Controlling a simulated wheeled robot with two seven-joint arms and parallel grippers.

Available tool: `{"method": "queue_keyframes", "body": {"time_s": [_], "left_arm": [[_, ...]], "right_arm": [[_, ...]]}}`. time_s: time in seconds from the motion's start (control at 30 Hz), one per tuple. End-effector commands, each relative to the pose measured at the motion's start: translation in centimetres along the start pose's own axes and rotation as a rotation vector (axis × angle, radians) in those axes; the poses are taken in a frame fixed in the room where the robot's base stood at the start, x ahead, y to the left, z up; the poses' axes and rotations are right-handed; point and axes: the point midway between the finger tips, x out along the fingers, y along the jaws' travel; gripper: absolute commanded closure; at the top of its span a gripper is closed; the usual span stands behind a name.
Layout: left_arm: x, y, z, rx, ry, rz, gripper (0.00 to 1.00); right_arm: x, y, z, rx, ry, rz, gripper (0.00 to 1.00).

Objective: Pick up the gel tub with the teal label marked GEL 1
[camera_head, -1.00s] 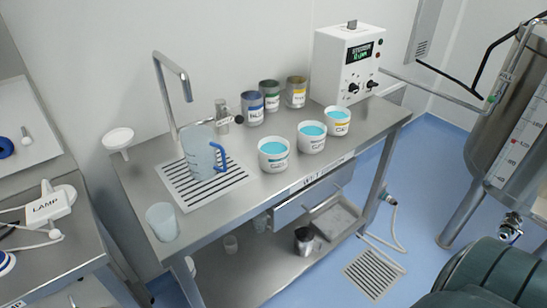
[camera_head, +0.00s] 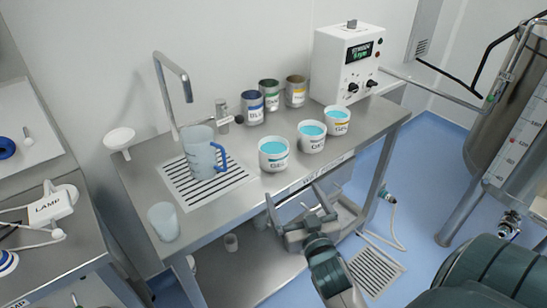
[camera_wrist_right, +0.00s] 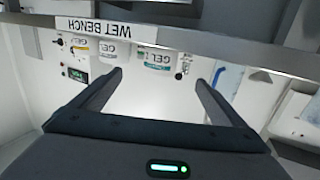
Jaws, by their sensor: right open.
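The gel tub with the teal label (camera_head: 273,157) is the leftmost of three white tubs of blue gel standing upright along the bench front; its number is too small to read. In the right wrist view, which is upside down, its teal-banded label (camera_wrist_right: 157,60) shows just beyond and between the fingertips. My right gripper (camera_head: 296,198) is open and empty, in front of the bench's front edge and apart from the tub. It also shows open in the right wrist view (camera_wrist_right: 159,77). My left gripper is not in view.
The middle tub (camera_head: 311,138) and the yellow-labelled tub (camera_head: 337,122) stand to the right. A jug (camera_head: 200,155) sits on the drain grate at left. Several cans, including the blue one (camera_head: 252,109), stand behind. The WET BENCH sign (camera_wrist_right: 107,28) is on the bench front.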

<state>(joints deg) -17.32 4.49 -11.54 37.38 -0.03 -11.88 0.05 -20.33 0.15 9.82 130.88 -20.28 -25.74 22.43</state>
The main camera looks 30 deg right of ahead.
Motion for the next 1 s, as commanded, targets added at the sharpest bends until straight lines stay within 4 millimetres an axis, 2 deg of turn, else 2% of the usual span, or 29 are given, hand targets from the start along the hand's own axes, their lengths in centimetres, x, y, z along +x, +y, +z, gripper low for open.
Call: {"method": "queue_keyframes", "body": {"time_s": [0.3, 0.47, 0.73, 1.0], "left_arm": [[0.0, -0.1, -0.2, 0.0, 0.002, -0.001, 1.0], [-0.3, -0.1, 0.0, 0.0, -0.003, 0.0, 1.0], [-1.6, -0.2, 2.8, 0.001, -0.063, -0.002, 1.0], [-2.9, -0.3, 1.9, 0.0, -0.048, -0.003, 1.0]], "right_arm": [[0.1, 0.0, -0.1, 0.0, 0.002, 0.0, 0.05], [0.9, 0.0, -0.1, 0.0, 0.002, -0.001, 0.05], [4.9, 0.0, -0.3, -0.002, 0.002, -0.001, 0.05], [9.7, -0.1, -0.3, 0.0, 0.002, -0.001, 0.05]]}}
